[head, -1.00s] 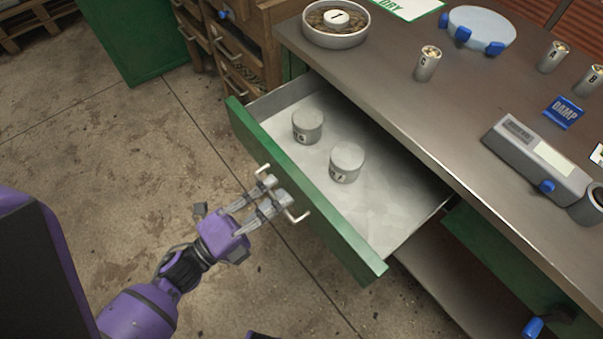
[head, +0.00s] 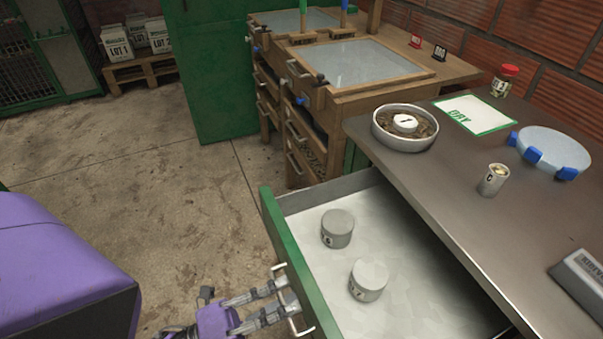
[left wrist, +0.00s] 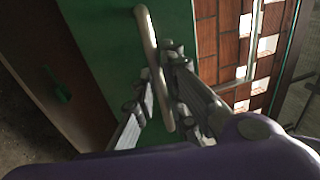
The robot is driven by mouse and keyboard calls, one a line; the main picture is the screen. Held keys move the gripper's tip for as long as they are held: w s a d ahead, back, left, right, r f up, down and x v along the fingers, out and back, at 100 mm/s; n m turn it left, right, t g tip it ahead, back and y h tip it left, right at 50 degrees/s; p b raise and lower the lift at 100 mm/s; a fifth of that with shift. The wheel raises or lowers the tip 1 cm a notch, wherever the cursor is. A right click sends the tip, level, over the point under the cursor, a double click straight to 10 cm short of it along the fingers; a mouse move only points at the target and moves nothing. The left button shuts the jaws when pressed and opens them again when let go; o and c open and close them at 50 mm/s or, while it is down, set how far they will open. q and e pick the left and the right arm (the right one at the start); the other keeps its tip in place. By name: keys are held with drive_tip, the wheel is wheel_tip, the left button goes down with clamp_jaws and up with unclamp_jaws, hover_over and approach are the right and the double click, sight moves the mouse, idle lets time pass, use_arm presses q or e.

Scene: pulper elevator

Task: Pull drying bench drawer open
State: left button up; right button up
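The drying bench drawer (head: 285,262) has a green front and stands pulled well out from under the grey bench top (head: 440,205). Two round lidded tins (head: 337,228) (head: 369,280) stand upright inside it. My left gripper (head: 282,297) is at the drawer's metal handle (head: 297,327), in front of the green face. In the left wrist view the handle bar (left wrist: 147,40) passes between the two fingers (left wrist: 163,100), which close in on it from both sides. My right gripper is not in view.
A pan (head: 405,127), a cup marked C (head: 493,179), a DRY sheet (head: 475,115) and a round pale dish (head: 548,148) are on the bench top. Wooden cabinets (head: 350,80) stand behind the drawer. The concrete floor (head: 160,210) at left is clear.

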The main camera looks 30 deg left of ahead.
use_arm(q)
drive_tip(key=shift+o, duration=1.3)
drive_tip(key=shift+s, duration=0.1)
drive_tip(key=v, duration=1.2)
